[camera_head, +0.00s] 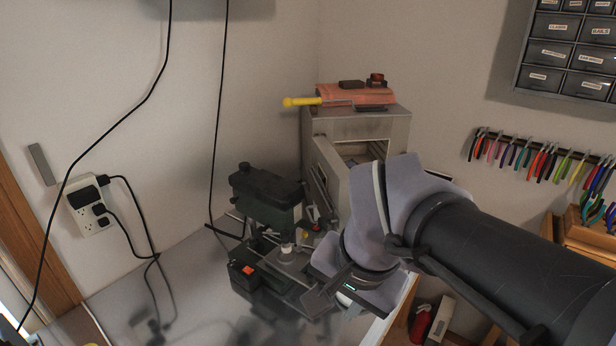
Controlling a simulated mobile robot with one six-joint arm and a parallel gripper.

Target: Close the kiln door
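The kiln (385,128) is a grey box on the bench against the back wall. Its front opening shows, with a pale interior partly visible. The kiln door (336,180) appears to stand open, swung out at the left of the opening. My arm comes in from the right and covers the right part of the kiln front. My gripper (322,292) is low in front of the kiln, nearer the camera than the door and beside the small drill press. The fingertips are dark and hard to separate from the machine behind, and I see nothing clearly held.
A dark green drill press (266,196) stands left of the door, close to my gripper. An orange cloth (345,94) and a yellow-handled tool (301,102) lie on the kiln. Pliers (510,153) hang at right.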

